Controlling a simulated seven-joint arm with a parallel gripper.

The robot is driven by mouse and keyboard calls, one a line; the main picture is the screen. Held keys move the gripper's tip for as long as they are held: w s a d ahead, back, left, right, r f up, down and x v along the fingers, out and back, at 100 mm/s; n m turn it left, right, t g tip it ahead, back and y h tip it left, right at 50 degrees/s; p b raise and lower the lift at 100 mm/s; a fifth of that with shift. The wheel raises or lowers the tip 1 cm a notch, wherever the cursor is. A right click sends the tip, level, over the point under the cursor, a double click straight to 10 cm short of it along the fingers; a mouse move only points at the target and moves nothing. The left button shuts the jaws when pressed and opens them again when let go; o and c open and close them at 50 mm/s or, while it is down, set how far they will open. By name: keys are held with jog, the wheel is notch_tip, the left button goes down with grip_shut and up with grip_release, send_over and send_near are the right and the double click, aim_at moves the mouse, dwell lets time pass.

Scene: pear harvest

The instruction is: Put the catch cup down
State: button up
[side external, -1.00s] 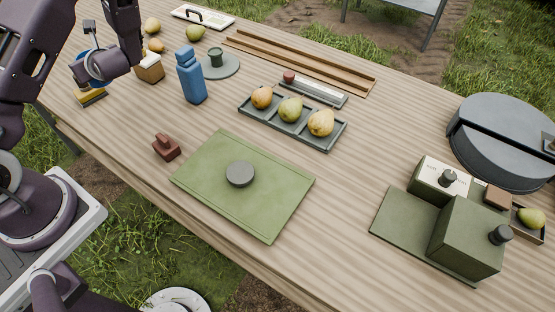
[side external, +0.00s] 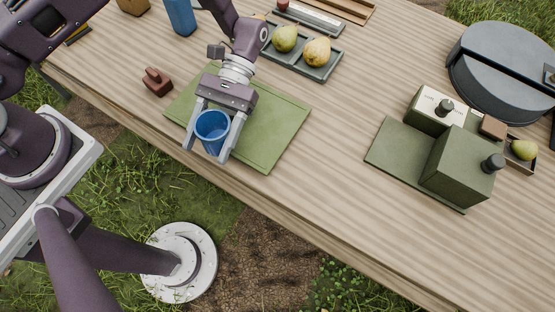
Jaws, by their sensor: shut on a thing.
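The catch cup (side external: 212,127) is blue and open at the top. My gripper (side external: 206,157) is shut on it, with one finger on each side. The cup looks upright and is at the near left part of the green board (side external: 279,132). I cannot tell whether its base touches the board or hangs just above it. My gripper and wrist hide much of the board's left half, and the dark round disc on the board is hidden.
A dark red stamp-like block (side external: 157,84) lies left of the board. A grey tray (side external: 329,70) with pears stands behind it. Green boxes (side external: 457,166) stand at the right, near a large round grey lidded container (side external: 503,68). The table between board and boxes is clear.

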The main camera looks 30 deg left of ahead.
jog(key=w+d+r+n+t+h, duration=0.3)
jog(key=d+r+n, duration=0.1)
jog(key=d, duration=0.6)
jog(key=w+d+r+n+t+h, duration=0.2)
jog(key=d+r+n+h, duration=0.15)
jog(key=d, duration=0.65)
jog(key=w+d+r+n+t+h, duration=0.3)
jog(key=d+n+h, duration=0.1)
jog(key=d, duration=0.7)
jog(key=f, duration=1.5)
jog(key=shift+w+a, duration=0.1)
jog(key=shift+a, duration=0.15)
jog(key=o, duration=1.3)
jog(key=v, duration=1.2)
jog(key=shift+r, duration=0.2)
